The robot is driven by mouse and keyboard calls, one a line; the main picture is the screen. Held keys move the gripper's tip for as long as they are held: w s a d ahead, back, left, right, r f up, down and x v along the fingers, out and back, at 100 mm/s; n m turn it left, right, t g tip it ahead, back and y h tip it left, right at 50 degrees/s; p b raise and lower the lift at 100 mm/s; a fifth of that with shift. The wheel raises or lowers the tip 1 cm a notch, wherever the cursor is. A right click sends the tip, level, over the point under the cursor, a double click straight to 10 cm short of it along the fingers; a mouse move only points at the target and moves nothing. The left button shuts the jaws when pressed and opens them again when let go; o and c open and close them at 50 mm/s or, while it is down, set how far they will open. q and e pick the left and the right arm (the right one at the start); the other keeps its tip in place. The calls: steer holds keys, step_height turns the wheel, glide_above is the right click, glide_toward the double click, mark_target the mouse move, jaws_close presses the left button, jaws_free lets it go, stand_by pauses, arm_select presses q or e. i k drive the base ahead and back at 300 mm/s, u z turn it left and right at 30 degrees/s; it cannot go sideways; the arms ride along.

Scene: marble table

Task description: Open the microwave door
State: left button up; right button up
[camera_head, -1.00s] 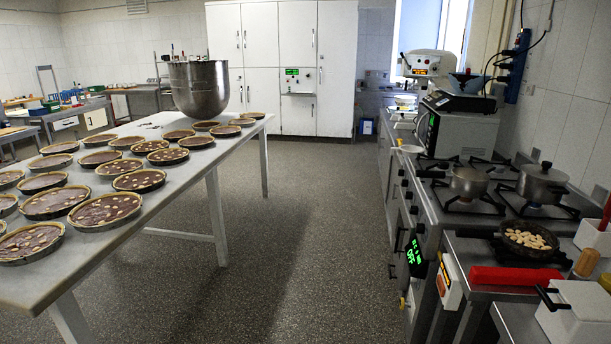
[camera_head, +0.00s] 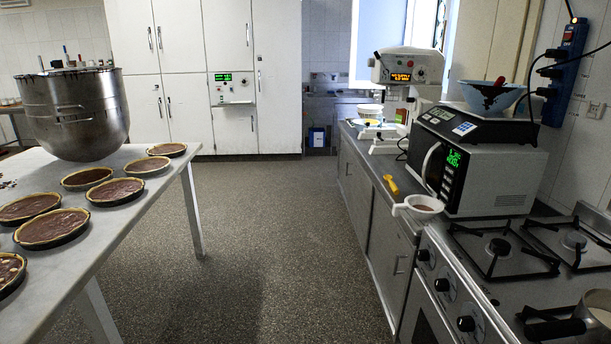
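The microwave (camera_head: 492,166) stands on the steel counter at the right, just behind the gas stove. It is white with a dark front that faces left toward the aisle, and its door looks shut. A curved white handle (camera_head: 430,165) shows on the door, beside a control panel (camera_head: 451,172) with green digits. A black scale (camera_head: 470,126) with a blue bowl (camera_head: 494,95) sits on top of the microwave. Neither of my grippers is in view.
A white cup-like strainer (camera_head: 418,205) and a yellow-handled tool (camera_head: 391,185) lie on the counter near the microwave's front. The gas stove (camera_head: 500,250) is at the near right. A table (camera_head: 165,190) with tarts and a large steel bowl (camera_head: 75,112) is at the left. The floor aisle between is clear.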

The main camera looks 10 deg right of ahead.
mark_target(426, 151)
steer(key=z, duration=0.3)
steer(key=i, duration=2.4)
steer(key=z, duration=0.3)
